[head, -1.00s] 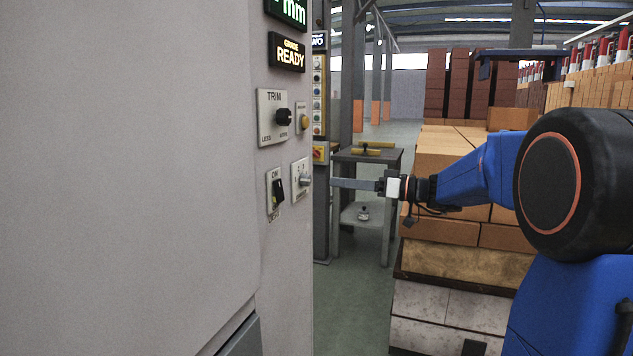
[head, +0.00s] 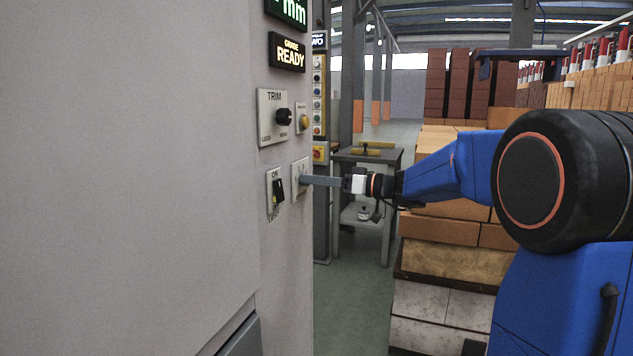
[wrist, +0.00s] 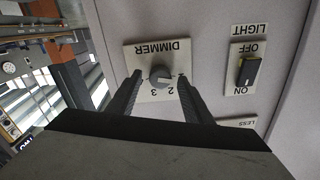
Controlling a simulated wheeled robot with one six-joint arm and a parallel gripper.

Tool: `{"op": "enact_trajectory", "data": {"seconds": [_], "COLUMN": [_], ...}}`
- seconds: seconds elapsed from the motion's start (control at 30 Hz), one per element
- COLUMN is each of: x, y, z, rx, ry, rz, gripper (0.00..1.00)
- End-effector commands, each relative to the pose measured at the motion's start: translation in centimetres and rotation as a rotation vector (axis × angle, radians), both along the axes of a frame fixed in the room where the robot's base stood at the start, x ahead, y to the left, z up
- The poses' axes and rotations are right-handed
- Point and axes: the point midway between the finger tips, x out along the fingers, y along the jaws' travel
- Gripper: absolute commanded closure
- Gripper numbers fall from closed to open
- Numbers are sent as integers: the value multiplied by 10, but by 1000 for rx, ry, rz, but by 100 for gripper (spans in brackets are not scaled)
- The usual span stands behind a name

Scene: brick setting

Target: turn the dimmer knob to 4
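The dimmer knob (wrist: 160,77) is a small round grey knob on a pale plate (wrist: 151,48) marked DIMMER, upside down in the wrist view. The figures 2 and 3 show beside it; which figure it points at I cannot tell. My gripper (wrist: 159,82) is open, with one finger on each side of the knob and visible space between them. In the head view my gripper (head: 304,180) reaches the dimmer plate (head: 296,192) from the right, and the knob is hidden there behind the fingers.
A light switch (wrist: 247,72) sits beside the dimmer; it also shows in the head view (head: 278,190). A TRIM knob (head: 283,117) and a yellow button (head: 304,121) are above on the same grey panel. A small table (head: 366,157) and brick stacks (head: 440,231) stand behind my arm.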

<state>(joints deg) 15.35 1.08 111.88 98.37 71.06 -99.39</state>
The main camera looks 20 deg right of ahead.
Motion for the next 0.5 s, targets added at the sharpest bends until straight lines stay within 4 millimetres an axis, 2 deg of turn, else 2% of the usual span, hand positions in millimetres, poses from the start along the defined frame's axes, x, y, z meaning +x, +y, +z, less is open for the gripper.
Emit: {"op": "enact_trajectory", "data": {"seconds": [0.03, 0.17, 0.5], "x": [0, 0, 0], "y": [0, 0, 0], "z": [0, 0, 0], "rx": [0, 0, 19], "ry": [0, 0, 26], "rz": [0, 0, 0], "gripper": [64, 95, 95]}}
